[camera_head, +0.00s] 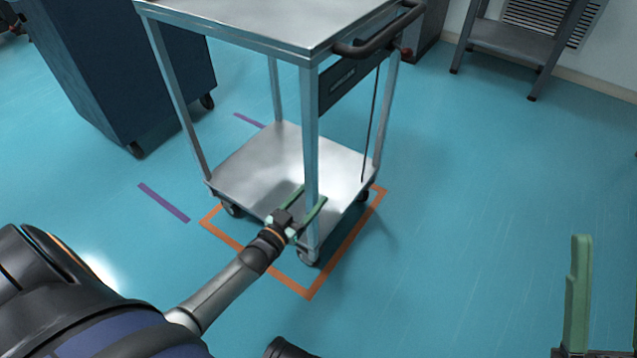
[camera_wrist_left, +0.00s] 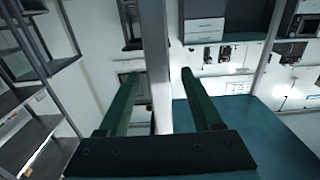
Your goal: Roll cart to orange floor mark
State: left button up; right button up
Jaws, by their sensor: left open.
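The metal cart (camera_head: 270,172) stands in the middle of the head view, with a flat top, a lower shelf, a dark push handle (camera_head: 378,32) and casters. The orange floor mark (camera_head: 312,290) is a taped outline on the floor; it shows around the cart's base, and its far side is hidden by the cart. My left gripper (camera_head: 305,208) is open, with its green fingers on either side of the cart's near leg (camera_head: 311,150). In the left wrist view the leg (camera_wrist_left: 158,75) runs between the open fingers. A green finger of my right gripper (camera_head: 579,290) shows at the lower right.
A dark blue cabinet (camera_head: 120,70) on casters stands at the left. Purple floor tape (camera_head: 163,202) lies left of the cart. A grey stand (camera_head: 510,42) is at the back right near the wall. The floor to the right is clear.

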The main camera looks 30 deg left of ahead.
pick_arm(q)
jog(key=s+p, duration=0.1)
jog(key=s, duration=0.6)
jog(key=shift+a+p, duration=0.2)
jog(key=shift+p, duration=0.15)
pick_arm(e)
notch_tip(320, 180, up, 3)
jog(key=shift+s+d+f+y, duration=0.1)
jog(key=shift+d+f+y, duration=0.05)
jog(key=shift+y, duration=0.15)
